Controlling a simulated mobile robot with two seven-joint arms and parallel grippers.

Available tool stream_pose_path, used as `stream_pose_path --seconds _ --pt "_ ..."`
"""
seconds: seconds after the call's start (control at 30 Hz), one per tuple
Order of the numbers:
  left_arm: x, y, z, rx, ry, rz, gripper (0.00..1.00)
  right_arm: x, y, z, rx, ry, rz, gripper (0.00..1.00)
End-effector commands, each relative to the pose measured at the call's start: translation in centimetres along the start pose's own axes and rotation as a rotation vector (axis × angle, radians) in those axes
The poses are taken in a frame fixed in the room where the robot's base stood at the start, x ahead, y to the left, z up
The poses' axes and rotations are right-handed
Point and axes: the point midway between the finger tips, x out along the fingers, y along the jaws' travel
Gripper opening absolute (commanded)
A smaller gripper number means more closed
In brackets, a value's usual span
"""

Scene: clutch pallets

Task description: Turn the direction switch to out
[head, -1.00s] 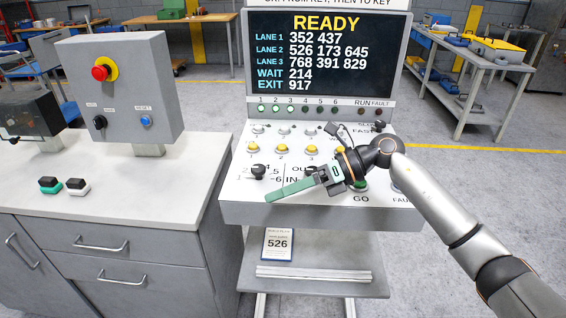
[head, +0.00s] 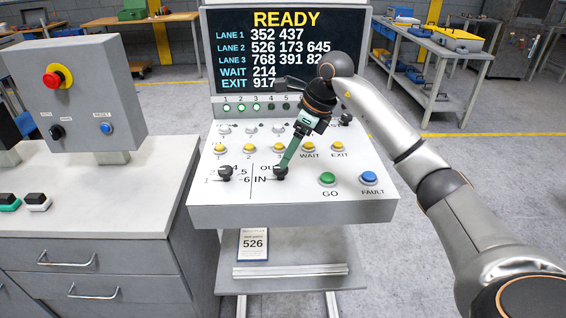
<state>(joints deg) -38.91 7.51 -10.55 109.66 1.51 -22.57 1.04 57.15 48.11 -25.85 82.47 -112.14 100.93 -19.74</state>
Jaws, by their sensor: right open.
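The direction switch (head: 280,174) is a black knob on the sloping white console panel, beside the IN label and a partly covered OUT label. Which label its pointer faces is too small to tell. My right gripper (head: 284,165) reaches down from the upper right, its green fingers slanting to the knob. The fingertips are at the knob's top and overlap it in the picture; I cannot tell whether they touch it. The right gripper is open. My left gripper is not in view.
A second black knob (head: 225,174) with number labels sits left of the switch. A green GO button (head: 327,179) and blue FAULT button (head: 369,178) sit to the right. Yellow buttons, including WAIT (head: 309,147), line the panel above. The screen (head: 285,50) reads READY.

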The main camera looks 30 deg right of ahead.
Motion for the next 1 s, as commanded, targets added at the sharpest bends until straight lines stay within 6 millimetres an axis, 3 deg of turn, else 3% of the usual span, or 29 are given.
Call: stream_pose_path --seconds 0.1,0.3,0.67,1.0 --pt "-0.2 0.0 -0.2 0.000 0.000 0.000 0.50 2.2 0.1 0.0 0.000 0.000 0.004 0.76" --pt "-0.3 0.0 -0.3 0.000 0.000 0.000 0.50 4.4 0.1 0.1 0.000 -0.002 0.002 0.76" --pt "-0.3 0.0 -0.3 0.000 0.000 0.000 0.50 4.9 0.0 0.1 -0.001 -0.002 0.001 0.76" --pt "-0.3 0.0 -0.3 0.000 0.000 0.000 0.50 4.9 0.0 0.1 -0.001 -0.002 0.001 0.39"
